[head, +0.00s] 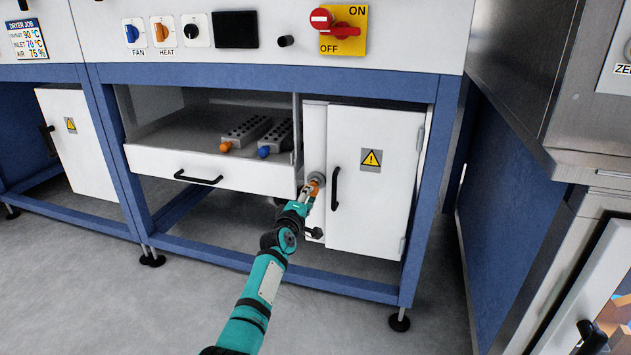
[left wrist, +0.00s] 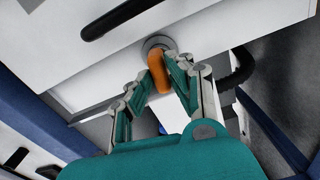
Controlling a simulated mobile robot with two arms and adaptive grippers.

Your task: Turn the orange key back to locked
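The orange key (head: 317,182) sits in a round grey lock on the narrow white panel left of the cabinet door. In the left wrist view the key (left wrist: 158,72) shows as an orange grip in front of its grey disc (left wrist: 159,44), slightly tilted from upright in the picture. My left gripper (head: 309,193) has reached the key from the lower left. In the left wrist view its two fingers (left wrist: 160,78) lie close against both sides of the key, shut on it. The lock's markings cannot be read. My right gripper is not in view.
The white cabinet door (head: 375,200) with a black handle (head: 335,188) and warning sign is right of the key. A white drawer (head: 215,170) holding grey blocks with orange and blue knobs is to the left. Blue frame posts (head: 425,190) stand at the sides. Floor in front is clear.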

